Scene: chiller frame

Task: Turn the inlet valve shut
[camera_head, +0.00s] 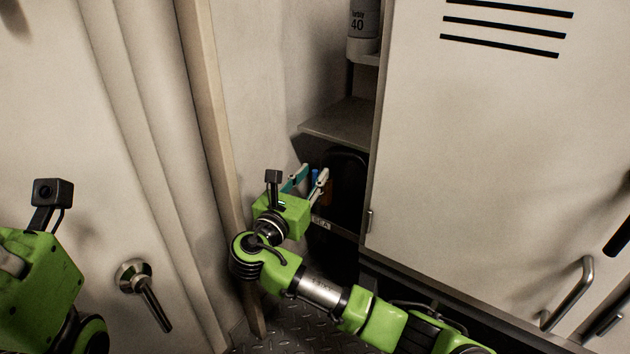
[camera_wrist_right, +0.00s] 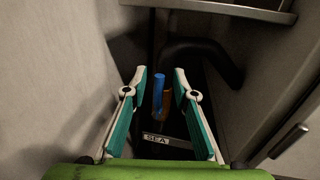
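A blue upright handle (camera_wrist_right: 159,88), which looks like the inlet valve's lever, stands in a dark recess with an orange-brown part (camera_wrist_right: 167,100) close beside it. A plate reading "SEA" (camera_wrist_right: 155,140) is below. The handle also shows in the head view (camera_head: 315,177). My right gripper (camera_wrist_right: 160,72) is open with teal-lined fingers, one on each side of the handle in the picture; I cannot tell whether the handle is within their reach. In the head view my right gripper (camera_head: 315,171) reaches into the recess. My left gripper's body shows at the left edge, its fingertips hidden.
A shelf (camera_head: 340,122) overhangs the recess, with a grey cylinder marked 40 (camera_head: 362,22) above. A dark curved hose (camera_wrist_right: 205,48) runs behind the handle. A vented cabinet door (camera_head: 500,130) bounds the right; a pale wall and a door handle (camera_head: 135,277) are left.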

